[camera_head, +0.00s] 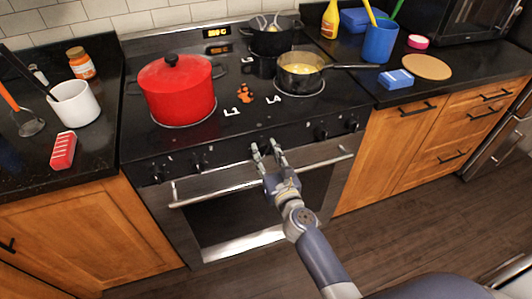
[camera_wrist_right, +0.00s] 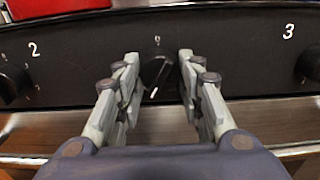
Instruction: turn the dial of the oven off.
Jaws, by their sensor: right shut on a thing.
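The oven (camera_head: 160,185) is a black and steel range with a row of black knobs on its sloping front panel. My right gripper (camera_head: 266,152) reaches the middle of that panel, above the oven door handle. In the right wrist view the oven's middle dial (camera_wrist_right: 157,75) is black and round with a white pointer line slanting down and slightly left. The fingers of my right gripper (camera_wrist_right: 159,80) stand on either side of this dial and are shut on it. In the head view the gripper hides the dial. My left gripper is not in view.
The oven door handle (camera_head: 213,191) runs just below my right gripper. Knobs (camera_wrist_right: 12,80) and (camera_wrist_right: 311,64) flank the dial, apart from my fingers. A red pot (camera_head: 178,95) and a saucepan (camera_head: 300,80) stand on the stove. The floor in front is clear.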

